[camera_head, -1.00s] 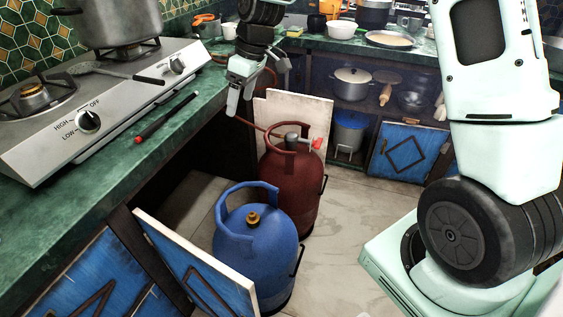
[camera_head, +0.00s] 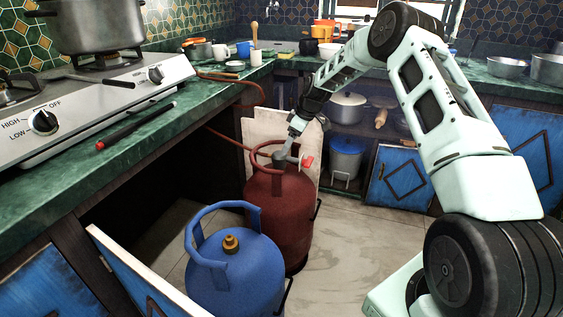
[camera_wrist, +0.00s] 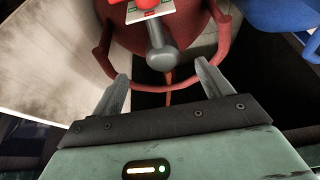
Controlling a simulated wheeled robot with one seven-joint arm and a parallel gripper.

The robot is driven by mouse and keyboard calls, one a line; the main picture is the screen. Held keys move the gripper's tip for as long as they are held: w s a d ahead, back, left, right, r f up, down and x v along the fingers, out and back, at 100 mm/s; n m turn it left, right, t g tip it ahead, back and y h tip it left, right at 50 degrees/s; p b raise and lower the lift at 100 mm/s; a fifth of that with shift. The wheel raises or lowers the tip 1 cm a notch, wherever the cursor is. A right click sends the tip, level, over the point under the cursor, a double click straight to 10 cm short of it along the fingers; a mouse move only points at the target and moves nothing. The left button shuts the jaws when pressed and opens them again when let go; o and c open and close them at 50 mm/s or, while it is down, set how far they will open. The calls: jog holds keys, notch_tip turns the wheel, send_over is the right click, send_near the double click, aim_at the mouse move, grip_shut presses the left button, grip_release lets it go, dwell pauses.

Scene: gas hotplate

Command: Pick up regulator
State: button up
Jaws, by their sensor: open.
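The grey regulator (camera_head: 280,161) with a red knob (camera_head: 307,163) sits on top of the red gas cylinder (camera_head: 278,210), inside its handle ring. In the wrist view the regulator's rounded grey end (camera_wrist: 160,52) points toward my gripper (camera_wrist: 163,75). The cylinder's handle ring (camera_wrist: 152,86) crosses near the fingertips.
A blue cylinder (camera_head: 235,265) with a brass valve stands in front. A reddish hose (camera_head: 228,138) runs toward the counter (camera_head: 60,190) at left. A pale board (camera_head: 255,128) stands behind the red cylinder. An open blue door (camera_head: 135,275) is at lower left. Floor at right is clear.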

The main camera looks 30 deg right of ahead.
aim_at(284, 154)
jog(key=b+x, duration=0.1)
jog(key=x, duration=0.7)
jog(key=shift+a, duration=0.15)
jog(key=c, duration=1.3)
